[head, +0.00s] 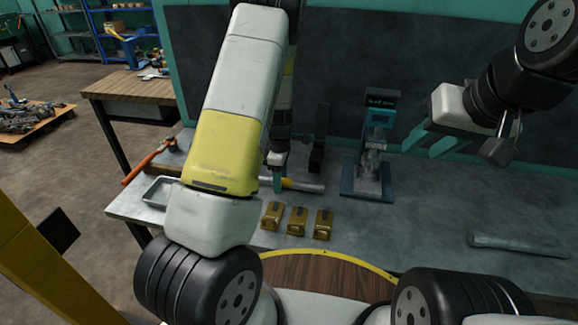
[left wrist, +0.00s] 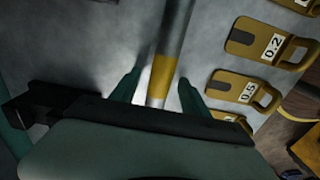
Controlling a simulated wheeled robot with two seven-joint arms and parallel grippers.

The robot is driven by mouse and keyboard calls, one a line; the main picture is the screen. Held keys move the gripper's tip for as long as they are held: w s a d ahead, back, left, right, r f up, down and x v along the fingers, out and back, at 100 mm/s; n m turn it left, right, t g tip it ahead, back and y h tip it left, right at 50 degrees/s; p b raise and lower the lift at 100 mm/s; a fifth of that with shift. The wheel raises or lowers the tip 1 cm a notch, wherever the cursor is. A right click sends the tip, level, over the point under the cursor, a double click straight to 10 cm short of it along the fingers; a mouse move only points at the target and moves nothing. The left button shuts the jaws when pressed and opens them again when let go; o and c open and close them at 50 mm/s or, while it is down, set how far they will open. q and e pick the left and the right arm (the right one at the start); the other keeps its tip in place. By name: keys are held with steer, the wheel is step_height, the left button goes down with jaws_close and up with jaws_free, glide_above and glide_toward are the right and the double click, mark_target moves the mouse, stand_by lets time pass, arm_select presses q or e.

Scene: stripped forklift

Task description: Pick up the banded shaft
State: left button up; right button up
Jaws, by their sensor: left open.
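The banded shaft (head: 308,187) is a grey rod with a yellow band, lying on the grey bench top. In the left wrist view the shaft (left wrist: 163,75) runs between the two teal fingers of my left gripper (left wrist: 160,92), with the yellow band near the fingertips. The fingers stand apart, one on each side of it. In the head view my left gripper (head: 279,180) is at the shaft's left part, mostly hidden by my arm. Whether the fingers touch the shaft I cannot tell. My right gripper (head: 430,143) is open and empty above the bench at right.
Several brass blocks (head: 297,220) with number labels lie just in front of the shaft. A dark stand with a display (head: 378,150) is behind it to the right. A grey tray (head: 158,191) and red-handled tool (head: 148,161) are left.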

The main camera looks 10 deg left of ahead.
arm_select(q)
jaws_close()
steer(key=shift+r, duration=0.1)
